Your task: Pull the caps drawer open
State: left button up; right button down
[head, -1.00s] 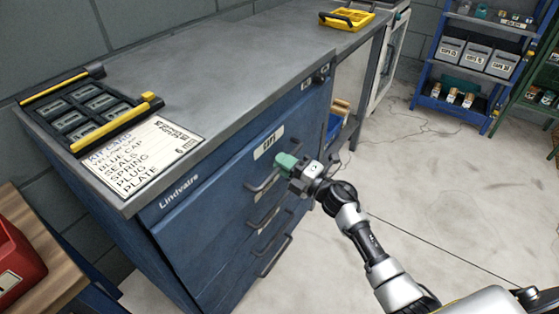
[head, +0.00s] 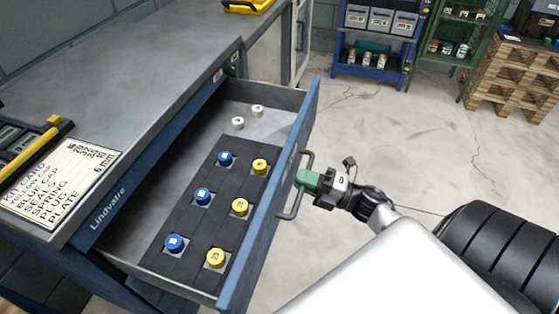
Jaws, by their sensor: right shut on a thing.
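The caps drawer (head: 262,240) stands pulled well out of the blue cabinet, and its inside shows. In it a dark insert (head: 185,217) holds blue caps (head: 202,196) on the left and yellow caps (head: 240,207) on the right. Two small white pieces (head: 238,123) lie behind the insert on the bare drawer floor. My right gripper (head: 306,180), with green fingers, is shut on the drawer's handle (head: 290,212) at the front's outer side. My left gripper is not in view.
The grey worktop (head: 130,85) carries a kit card (head: 62,185), a black tray with a yellow handle (head: 25,150) and a yellow box (head: 248,5). A blue shelf (head: 375,50), a green cabinet (head: 448,50) and pallets (head: 510,80) stand at the back.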

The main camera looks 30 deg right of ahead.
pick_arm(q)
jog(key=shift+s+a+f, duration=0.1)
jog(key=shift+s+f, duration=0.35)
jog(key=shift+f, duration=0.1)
pick_arm(e)
jog(key=shift+r+v, duration=0.2)
jog(key=shift+v, duration=0.9)
jog(key=shift+r+v, duration=0.25)
jog(key=shift+v, duration=0.9)
jog(key=c, duration=1.1)
grip_release()
jog(key=shift+c, duration=0.2)
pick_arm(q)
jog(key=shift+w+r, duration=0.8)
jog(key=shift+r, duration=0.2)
pick_arm(e)
jog(key=v, duration=1.1)
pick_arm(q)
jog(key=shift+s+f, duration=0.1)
